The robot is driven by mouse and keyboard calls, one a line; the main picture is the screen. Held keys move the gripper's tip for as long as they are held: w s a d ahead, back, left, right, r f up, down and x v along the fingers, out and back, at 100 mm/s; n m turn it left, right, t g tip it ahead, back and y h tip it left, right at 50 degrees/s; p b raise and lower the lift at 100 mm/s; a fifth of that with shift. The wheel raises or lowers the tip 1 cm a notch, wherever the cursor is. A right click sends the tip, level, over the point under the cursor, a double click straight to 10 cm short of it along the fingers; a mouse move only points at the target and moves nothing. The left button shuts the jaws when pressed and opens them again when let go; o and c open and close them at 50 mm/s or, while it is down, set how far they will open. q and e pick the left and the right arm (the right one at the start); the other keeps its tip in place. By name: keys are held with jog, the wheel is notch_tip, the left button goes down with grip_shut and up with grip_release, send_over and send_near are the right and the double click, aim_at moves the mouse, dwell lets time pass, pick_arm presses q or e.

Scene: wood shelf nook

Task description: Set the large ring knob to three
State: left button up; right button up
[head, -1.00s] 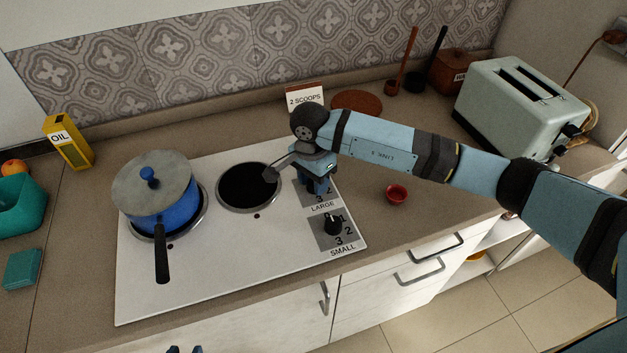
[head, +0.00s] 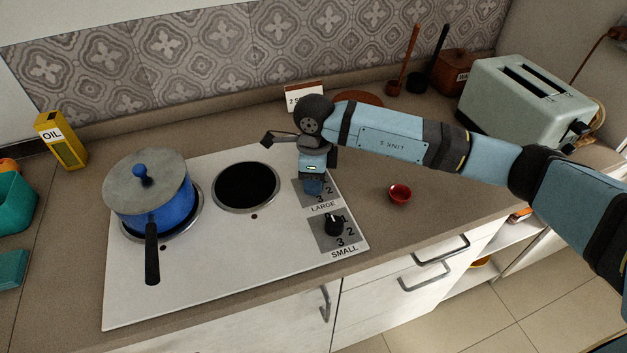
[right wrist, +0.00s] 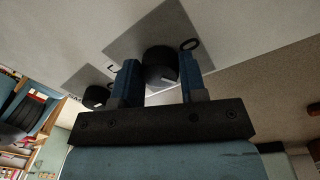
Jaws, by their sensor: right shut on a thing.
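The large ring knob (right wrist: 160,64) is a black round knob on a grey square of the white cooktop (head: 150,300). In the head view my right gripper (head: 314,187) hides it, just above the LARGE label and the printed 3 and 2. In the right wrist view the two blue fingers of my right gripper (right wrist: 161,76) stand on either side of the knob, shut on it. A small pale mark shows on the knob's near side; I cannot tell which number it points to. My left gripper is not in view.
The black SMALL knob (head: 333,224) sits just in front.

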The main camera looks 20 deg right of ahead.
jog(key=m, duration=0.2)
jog(key=shift+f+m, duration=0.1)
jog(key=shift+m, duration=0.3)
jog(key=m, duration=0.2)
jog(key=shift+m+b, duration=0.4)
jog(key=m, duration=0.6)
jog(key=shift+d+t, duration=0.15)
jog(key=shift+t, duration=0.15)
jog(key=m, duration=0.3)
jog(key=shift+m, duration=0.4)
jog(key=m+p, duration=0.1)
jog(key=m, duration=0.2)
jog(key=shift+s+m, duration=0.1)
jog(key=shift+m, duration=1.5)
jog(key=shift+m+p, duration=0.45)
jog(key=shift+m, duration=0.85)
